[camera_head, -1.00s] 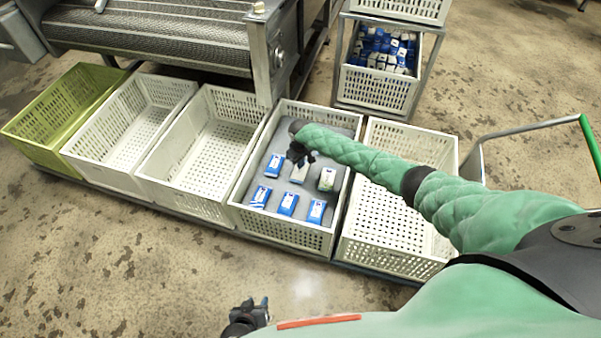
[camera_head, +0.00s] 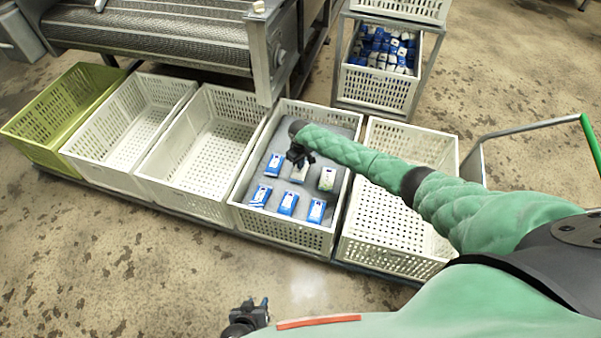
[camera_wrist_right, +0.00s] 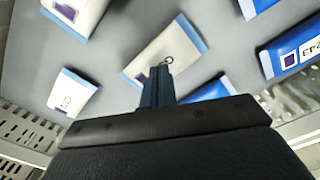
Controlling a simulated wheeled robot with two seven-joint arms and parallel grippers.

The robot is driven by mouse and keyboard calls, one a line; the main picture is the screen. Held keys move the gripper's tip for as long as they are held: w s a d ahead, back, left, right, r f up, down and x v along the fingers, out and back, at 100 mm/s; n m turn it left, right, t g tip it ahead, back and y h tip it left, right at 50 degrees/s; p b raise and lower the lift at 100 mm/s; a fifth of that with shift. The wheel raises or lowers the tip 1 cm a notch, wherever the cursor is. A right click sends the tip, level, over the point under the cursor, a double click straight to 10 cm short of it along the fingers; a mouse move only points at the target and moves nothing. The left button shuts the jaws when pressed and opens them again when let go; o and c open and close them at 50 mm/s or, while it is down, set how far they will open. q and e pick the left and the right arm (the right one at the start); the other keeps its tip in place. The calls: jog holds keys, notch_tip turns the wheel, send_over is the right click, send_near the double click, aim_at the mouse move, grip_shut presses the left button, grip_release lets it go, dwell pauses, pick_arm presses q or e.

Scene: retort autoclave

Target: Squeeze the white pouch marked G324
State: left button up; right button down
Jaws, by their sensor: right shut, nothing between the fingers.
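Several pouches lie flat on the grey bottom of a white crate (camera_head: 336,226). A white pouch (camera_head: 299,176) lies in its upper middle, partly hidden by my right gripper (camera_head: 302,160). In the right wrist view, my right gripper (camera_wrist_right: 161,74) is shut and empty, its fingertips over a white pouch (camera_wrist_right: 176,46) with a purple square and a small ring mark. I cannot read G324 on any pouch, nor tell whether the fingers touch this one. Another whitish pouch (camera_head: 327,179) lies to its right. My left gripper (camera_head: 258,310) is low in the head view, away from the crates; its opening is unclear.
Blue-and-white pouches (camera_head: 289,204) lie around the white one. Empty white crates (camera_head: 215,165) stand on both sides, with a green crate (camera_head: 62,115) at far left. A mesh conveyor (camera_head: 150,38) stands behind. A rack crate of packs (camera_head: 382,85) stands at the back.

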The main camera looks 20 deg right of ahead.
jog(key=shift+f, duration=0.45)
jog(key=shift+f, duration=0.1)
dwell(0.4)
jog(key=shift+s+f, duration=0.2)
dwell(0.9)
